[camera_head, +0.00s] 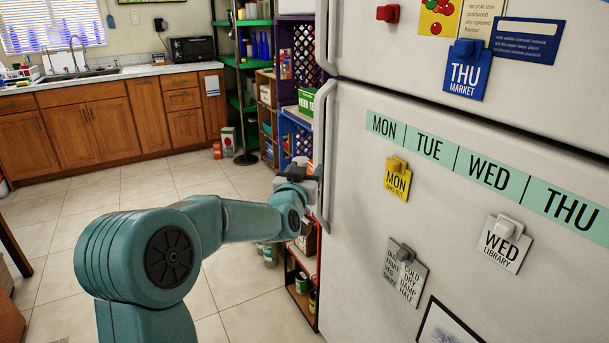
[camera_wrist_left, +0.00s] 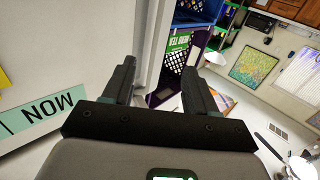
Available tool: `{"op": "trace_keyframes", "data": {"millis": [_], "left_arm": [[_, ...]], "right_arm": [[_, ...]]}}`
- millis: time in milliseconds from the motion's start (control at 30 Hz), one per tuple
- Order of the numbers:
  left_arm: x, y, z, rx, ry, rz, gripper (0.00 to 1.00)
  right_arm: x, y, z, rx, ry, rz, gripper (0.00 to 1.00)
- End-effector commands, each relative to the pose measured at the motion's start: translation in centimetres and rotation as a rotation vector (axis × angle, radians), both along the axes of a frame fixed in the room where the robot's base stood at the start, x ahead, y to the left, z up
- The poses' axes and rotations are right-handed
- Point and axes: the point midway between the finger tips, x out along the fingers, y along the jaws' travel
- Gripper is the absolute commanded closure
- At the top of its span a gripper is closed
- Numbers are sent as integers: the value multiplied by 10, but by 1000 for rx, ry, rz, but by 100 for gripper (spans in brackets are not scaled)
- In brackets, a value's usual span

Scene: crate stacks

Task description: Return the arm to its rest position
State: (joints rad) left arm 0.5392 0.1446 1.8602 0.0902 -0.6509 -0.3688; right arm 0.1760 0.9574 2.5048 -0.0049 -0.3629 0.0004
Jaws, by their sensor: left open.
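My left arm (camera_head: 235,220) is teal and reaches from the lower left toward the white fridge (camera_head: 370,130) in the head view. My left gripper (camera_head: 305,180) is at the fridge's left edge, close to the lower door handle (camera_head: 322,150). I cannot tell whether it touches the handle. In the left wrist view the two dark fingers (camera_wrist_left: 160,88) stand apart with nothing between them. The fridge's white front fills the left of that view. My right gripper is in neither view.
The fridge carries a green day strip (camera_head: 450,157) and several magnets, including a yellow MON card (camera_head: 396,181) and a blue THU card (camera_head: 468,72). Crate and shelf stacks (camera_head: 290,130) stand left of the fridge. The tiled floor (camera_head: 110,220) toward the wooden cabinets (camera_head: 90,125) is clear.

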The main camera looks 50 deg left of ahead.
Motion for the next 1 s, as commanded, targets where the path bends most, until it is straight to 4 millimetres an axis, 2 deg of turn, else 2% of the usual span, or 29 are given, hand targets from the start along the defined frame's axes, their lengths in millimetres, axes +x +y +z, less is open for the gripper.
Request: {"op": "trace_keyframes", "data": {"millis": [600,700,767,833,967,1000], "left_arm": [[-5,-3,0,1,-1,1,43],[-2,-7,-7,-11,10,-8,43],[4,-15,-24,-35,35,-29,43],[15,-33,-57,-85,86,-71,43],[32,-88,-144,-220,231,-181,43],[34,-108,-172,-263,282,-217,43]], "right_arm": [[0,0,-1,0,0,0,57],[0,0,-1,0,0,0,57],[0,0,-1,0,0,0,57],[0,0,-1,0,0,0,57],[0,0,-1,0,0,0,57],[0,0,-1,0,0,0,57]]}}
